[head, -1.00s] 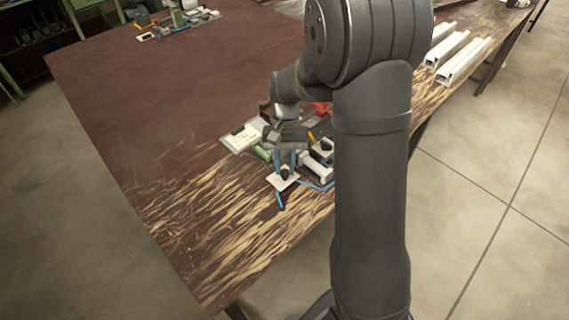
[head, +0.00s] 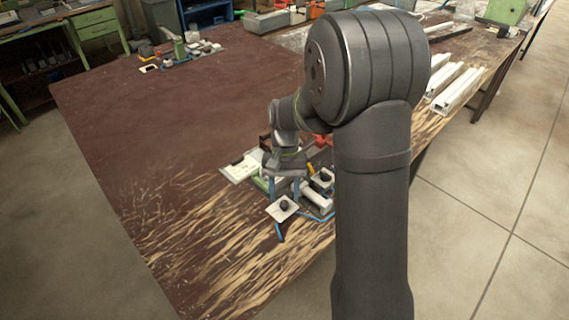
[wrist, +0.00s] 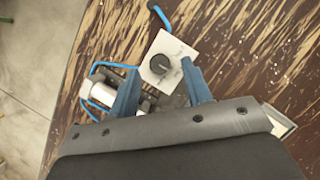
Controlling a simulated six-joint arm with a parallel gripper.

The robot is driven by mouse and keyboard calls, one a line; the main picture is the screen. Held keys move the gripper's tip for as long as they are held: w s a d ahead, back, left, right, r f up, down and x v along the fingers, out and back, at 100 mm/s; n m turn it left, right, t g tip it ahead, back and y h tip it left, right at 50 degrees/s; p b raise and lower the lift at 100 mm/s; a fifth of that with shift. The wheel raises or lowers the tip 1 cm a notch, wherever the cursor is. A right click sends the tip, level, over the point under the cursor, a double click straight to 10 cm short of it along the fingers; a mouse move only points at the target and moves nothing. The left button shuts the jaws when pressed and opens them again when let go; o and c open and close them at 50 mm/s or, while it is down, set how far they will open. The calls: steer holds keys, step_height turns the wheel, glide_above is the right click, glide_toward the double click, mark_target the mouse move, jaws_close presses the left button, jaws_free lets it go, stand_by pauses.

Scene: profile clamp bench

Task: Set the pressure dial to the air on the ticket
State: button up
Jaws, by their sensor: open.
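The pressure dial is a black knob on a pale square plate (head: 274,212), near the front edge of the worn bench. In the wrist view the black knob (wrist: 160,64) sits on its plate, with marks around it too small to read. My gripper (head: 285,198) is open, its two blue fingers pointing down just behind the dial. In the wrist view its fingertips (wrist: 158,70) lie on either side of the knob, with gaps between. A pale ticket-like panel (head: 241,167) lies left of the gripper; its writing cannot be read.
A white cylinder (wrist: 102,93) and a blue hose (wrist: 90,72) are close beside the dial. A second plate with a black knob (head: 322,179) stands to the right. White profiles (head: 457,90) lie at the far right.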

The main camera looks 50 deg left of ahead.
steer(key=v, duration=1.6)
steer(key=shift+r, duration=0.15)
steer(key=x, duration=1.7)
steer(key=shift+f, duration=0.25)
